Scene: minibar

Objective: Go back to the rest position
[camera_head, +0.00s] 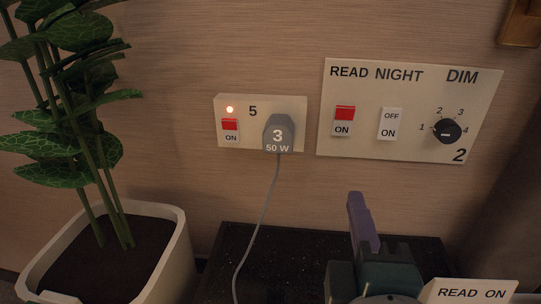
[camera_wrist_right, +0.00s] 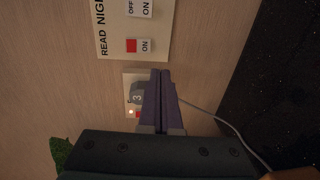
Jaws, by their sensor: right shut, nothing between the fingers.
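My right gripper (camera_head: 362,222) is at the lower right of the head view, in front of the wall and below the larger switch panel. In the right wrist view its two purple fingers (camera_wrist_right: 160,76) are together and hold nothing. The fingers point toward the wall and look apart from it. They overlap part of the small outlet panel (camera_wrist_right: 127,80) in that view. My left gripper is not in view.
The outlet panel (camera_head: 262,101) has a lit lamp, a red switch and a grey plug (camera_head: 278,133) with a hanging cord (camera_head: 258,222). The larger panel (camera_head: 345,149) has READ, NIGHT and DIM controls. A potted plant (camera_head: 187,240) stands left. A dark surface (camera_head: 262,240) and "READ ON" card (camera_head: 470,292) are below.

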